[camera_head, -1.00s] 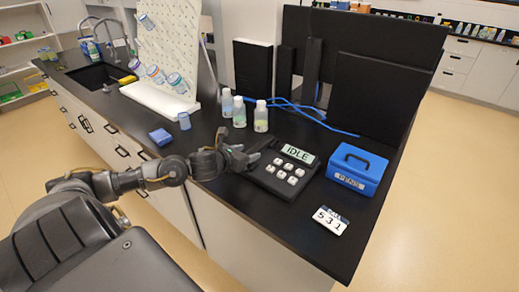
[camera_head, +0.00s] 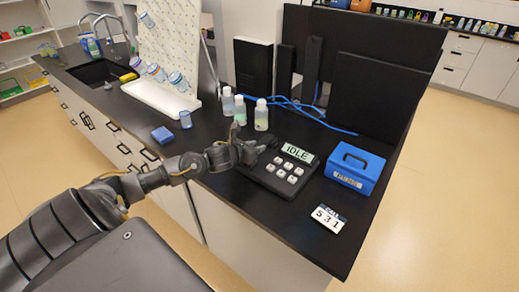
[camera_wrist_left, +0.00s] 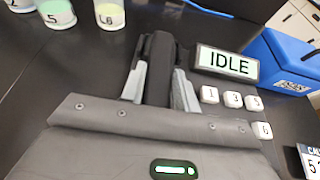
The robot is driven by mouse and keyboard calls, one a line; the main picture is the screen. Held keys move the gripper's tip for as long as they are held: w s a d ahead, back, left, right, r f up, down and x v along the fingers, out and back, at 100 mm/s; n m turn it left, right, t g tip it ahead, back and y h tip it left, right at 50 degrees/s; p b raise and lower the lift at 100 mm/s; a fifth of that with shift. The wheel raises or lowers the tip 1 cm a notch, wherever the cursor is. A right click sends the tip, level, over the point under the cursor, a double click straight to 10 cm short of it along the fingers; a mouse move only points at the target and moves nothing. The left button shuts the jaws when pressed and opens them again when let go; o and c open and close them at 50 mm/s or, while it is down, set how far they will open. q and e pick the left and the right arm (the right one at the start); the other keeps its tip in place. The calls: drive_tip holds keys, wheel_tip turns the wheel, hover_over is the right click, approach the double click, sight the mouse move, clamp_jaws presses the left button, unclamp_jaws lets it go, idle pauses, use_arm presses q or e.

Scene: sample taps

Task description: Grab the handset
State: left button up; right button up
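The black desk phone (camera_head: 262,183), with white keys and a display reading IDLE (camera_head: 297,153), stands on the black counter. Its dark handset (camera_wrist_left: 160,72) shows in the wrist view as an upright bar left of the display. My left gripper (camera_head: 258,149) is over the phone's left side and hides most of the handset in the head view. In the wrist view its light grey fingers (camera_wrist_left: 159,88) are apart, one on each side of the handset; whether they touch it is unclear. My right gripper is out of view.
A blue cash box (camera_head: 354,172) stands right of the phone, with a number card (camera_head: 328,219) in front. Small bottles (camera_head: 261,117) stand close behind the gripper. Blue cables (camera_head: 300,106) and black panels are behind. The counter's front edge is near.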

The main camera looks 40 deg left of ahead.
use_arm(q)
drive_tip(key=c, duration=0.5)
drive_tip(key=shift+r, duration=0.2)
